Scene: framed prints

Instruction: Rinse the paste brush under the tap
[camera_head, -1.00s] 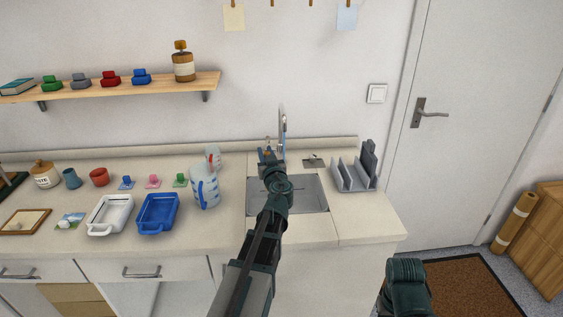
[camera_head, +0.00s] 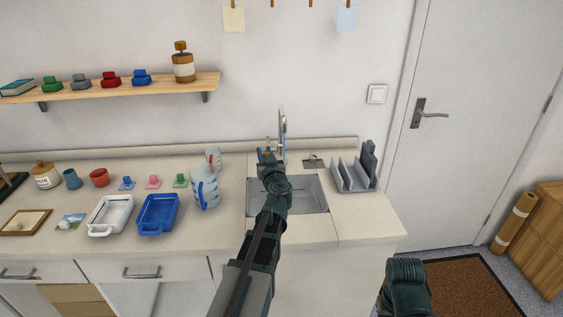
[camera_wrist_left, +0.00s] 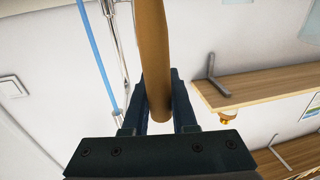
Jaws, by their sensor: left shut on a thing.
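My left gripper (camera_head: 267,156) is over the back of the sink (camera_head: 308,190), just left of the tap (camera_head: 282,128). In the left wrist view my left gripper (camera_wrist_left: 160,112) is shut on the paste brush (camera_wrist_left: 152,45), a plain brown wooden handle. The handle runs out of the top of that view, and its bristle end is not seen. A thin straight blue stream (camera_wrist_left: 95,50) runs beside the chrome tap (camera_wrist_left: 122,60), to the left of the handle and apart from it in the picture. My right gripper is not in view.
A grey rack (camera_head: 355,175) stands to the right. White (camera_head: 110,213) and blue (camera_head: 158,212) trays lie further left. The counter's front right is clear.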

